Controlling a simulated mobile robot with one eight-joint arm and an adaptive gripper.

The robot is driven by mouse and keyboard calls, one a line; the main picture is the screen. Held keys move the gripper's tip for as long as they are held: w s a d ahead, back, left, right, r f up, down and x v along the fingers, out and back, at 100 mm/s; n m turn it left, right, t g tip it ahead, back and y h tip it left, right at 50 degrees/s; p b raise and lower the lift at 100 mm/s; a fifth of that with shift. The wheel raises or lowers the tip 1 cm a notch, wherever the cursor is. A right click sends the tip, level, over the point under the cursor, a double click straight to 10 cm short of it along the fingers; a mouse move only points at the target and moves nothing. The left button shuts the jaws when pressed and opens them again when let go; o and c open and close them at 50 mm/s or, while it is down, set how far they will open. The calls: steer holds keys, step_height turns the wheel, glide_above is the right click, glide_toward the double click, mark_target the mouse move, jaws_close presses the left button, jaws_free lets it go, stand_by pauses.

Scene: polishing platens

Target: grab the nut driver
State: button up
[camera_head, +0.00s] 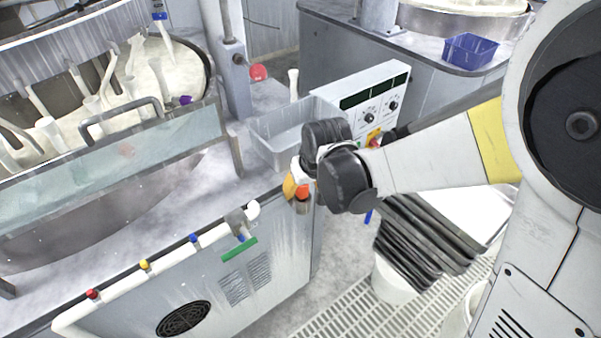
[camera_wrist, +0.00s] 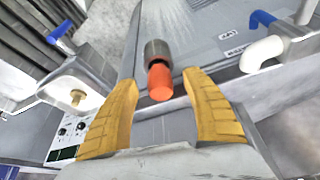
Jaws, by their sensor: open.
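What appears to be the nut driver is a short piece with an orange end (camera_wrist: 160,82) and a grey-brown cylindrical end in the wrist view. It also shows in the head view (camera_head: 302,192), at the upper right corner of the grey machine cabinet. My gripper (camera_wrist: 160,79) is open, with one yellow finger on each side of the orange end and visible gaps between. In the head view my gripper (camera_head: 293,186) is partly hidden by my dark wrist. I cannot tell how the piece is supported.
A white pipe (camera_head: 195,245) with coloured valves and a green handle (camera_head: 239,249) runs along the cabinet front. A grey bin (camera_head: 275,135) and a control box (camera_head: 368,100) stand behind my wrist. A blue basket (camera_head: 470,50) sits on the far bench.

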steer(key=x, duration=0.3)
steer(key=shift+w+b, duration=0.1)
steer(key=shift+b, duration=0.3)
steer(key=shift+c, duration=0.5)
jaws_close()
steer(key=shift+r, duration=0.1)
